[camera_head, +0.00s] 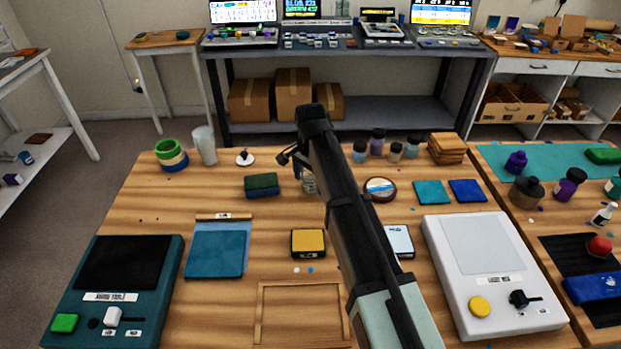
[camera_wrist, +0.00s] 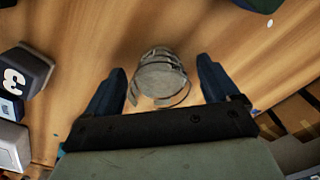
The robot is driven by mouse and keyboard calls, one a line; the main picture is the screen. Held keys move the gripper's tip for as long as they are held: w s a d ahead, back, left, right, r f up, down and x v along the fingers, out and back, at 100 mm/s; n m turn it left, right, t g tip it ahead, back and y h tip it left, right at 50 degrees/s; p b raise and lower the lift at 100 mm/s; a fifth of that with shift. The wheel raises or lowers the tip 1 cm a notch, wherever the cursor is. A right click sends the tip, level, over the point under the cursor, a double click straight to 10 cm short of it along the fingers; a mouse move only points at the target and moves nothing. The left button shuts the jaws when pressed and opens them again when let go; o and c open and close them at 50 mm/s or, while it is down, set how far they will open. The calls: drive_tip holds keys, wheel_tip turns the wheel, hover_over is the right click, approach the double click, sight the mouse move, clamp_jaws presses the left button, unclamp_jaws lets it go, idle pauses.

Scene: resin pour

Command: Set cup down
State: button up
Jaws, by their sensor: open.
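My gripper (camera_wrist: 162,84) is open, its two dark fingers on either side of a small clear, greyish cup (camera_wrist: 158,74). A gap shows between the cup and each finger in the wrist view. The cup appears to stand on the wooden table (camera_wrist: 105,28). In the head view my gripper (camera_head: 298,168) is low over the middle of the table, and the cup (camera_head: 309,184) is partly hidden by my arm. Exact contact of the cup's base with the wood is hard to see.
A dark green block (camera_head: 261,185) lies left of the cup, and a round tin (camera_head: 380,189) lies to the right. Small bottles (camera_head: 377,143) stand behind. A tall translucent cup (camera_head: 204,146) and tape rolls (camera_head: 171,155) are at the back left. A wooden frame (camera_head: 302,286) lies in front.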

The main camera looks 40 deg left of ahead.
wheel_tip(320, 180, up, 12)
drive_tip(key=shift+r, duration=0.15)
idle(0.6)
